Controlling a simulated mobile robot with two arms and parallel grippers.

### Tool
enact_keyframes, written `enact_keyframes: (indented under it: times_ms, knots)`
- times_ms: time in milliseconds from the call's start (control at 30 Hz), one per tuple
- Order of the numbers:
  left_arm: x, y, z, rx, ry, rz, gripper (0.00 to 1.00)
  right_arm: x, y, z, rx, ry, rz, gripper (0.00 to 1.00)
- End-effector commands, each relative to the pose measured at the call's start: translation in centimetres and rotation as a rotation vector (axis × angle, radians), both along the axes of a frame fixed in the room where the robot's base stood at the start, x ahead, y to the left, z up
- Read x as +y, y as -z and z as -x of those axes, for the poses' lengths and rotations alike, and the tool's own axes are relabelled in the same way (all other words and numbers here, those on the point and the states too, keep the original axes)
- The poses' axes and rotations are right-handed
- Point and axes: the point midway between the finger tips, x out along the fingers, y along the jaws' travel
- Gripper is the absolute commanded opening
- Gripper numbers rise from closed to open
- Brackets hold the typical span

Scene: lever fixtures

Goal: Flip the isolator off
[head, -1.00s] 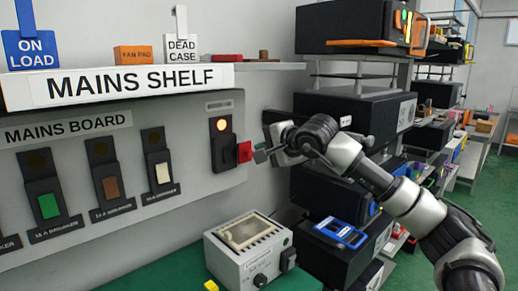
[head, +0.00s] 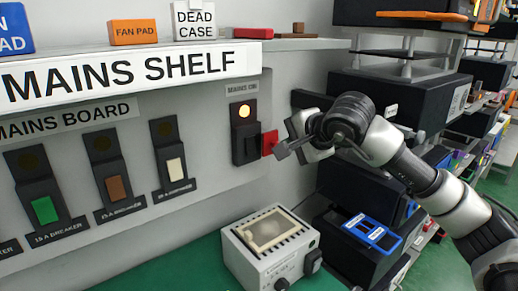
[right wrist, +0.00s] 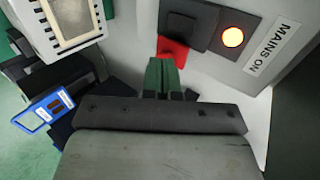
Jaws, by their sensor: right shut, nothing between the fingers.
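The isolator has a black body (head: 244,136) and a red handle (head: 269,143) that sticks out at its right side. Its lamp (head: 243,111) glows amber, and in the right wrist view the lamp (right wrist: 233,37) shows beside a "MAINS ON" label (right wrist: 273,45). My right gripper (head: 282,151) is shut and empty, just right of the red handle. In the right wrist view the shut green fingertips (right wrist: 166,68) reach the edge of the red handle (right wrist: 174,51); I cannot tell whether they press on it. My left gripper is out of view.
Breakers with green (head: 45,210), brown (head: 118,188) and cream (head: 175,170) rockers sit left on the board. The mains shelf (head: 130,75) overhangs above. A grey bench instrument (head: 270,248) stands below on the green top. Black equipment racks (head: 390,110) stand right.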

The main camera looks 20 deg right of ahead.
Motion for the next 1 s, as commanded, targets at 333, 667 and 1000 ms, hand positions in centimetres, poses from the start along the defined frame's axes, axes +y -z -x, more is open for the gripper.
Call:
enact_keyframes:
  times_ms: [333,667,1000]
  knots:
    - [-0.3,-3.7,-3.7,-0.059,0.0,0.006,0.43,2.1,3.8,-5.5,0.005,0.0,0.0,0.0]
    - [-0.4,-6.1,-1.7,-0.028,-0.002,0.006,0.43,3.6,5.2,-9.7,0.001,0.0,0.0,0.0]
    - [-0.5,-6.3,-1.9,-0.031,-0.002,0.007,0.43,3.8,5.6,-10.4,0.0,-0.001,0.001,0.0]
